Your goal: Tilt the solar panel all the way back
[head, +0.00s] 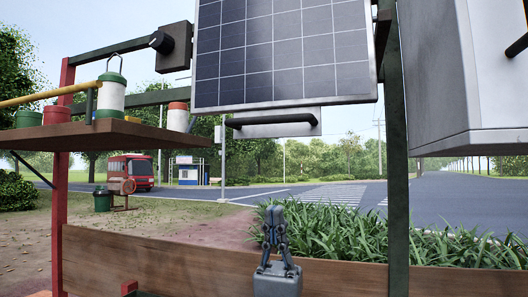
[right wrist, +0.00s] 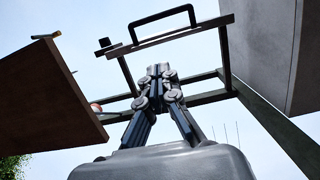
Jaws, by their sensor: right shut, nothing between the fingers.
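The solar panel (head: 284,52) hangs at the top centre of the head view, a dark gridded sheet in a pale frame. Its top edge is cut off. A black bar handle (head: 272,121) sits on a grey plate just under its lower edge. In the right wrist view I see the handle (right wrist: 163,22) from below, above the fingertips. My right gripper (head: 275,212) is shut and empty, pointing up, below the handle and apart from it. It also shows in the right wrist view (right wrist: 158,72). My left gripper is not in view.
A wooden shelf (head: 100,134) with a lantern (head: 111,96) and pots stands at left. A grey box (head: 460,80) hangs at right beside a green post (head: 398,200). A wooden board (head: 150,258) crosses low. Free air lies between my right gripper and the handle.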

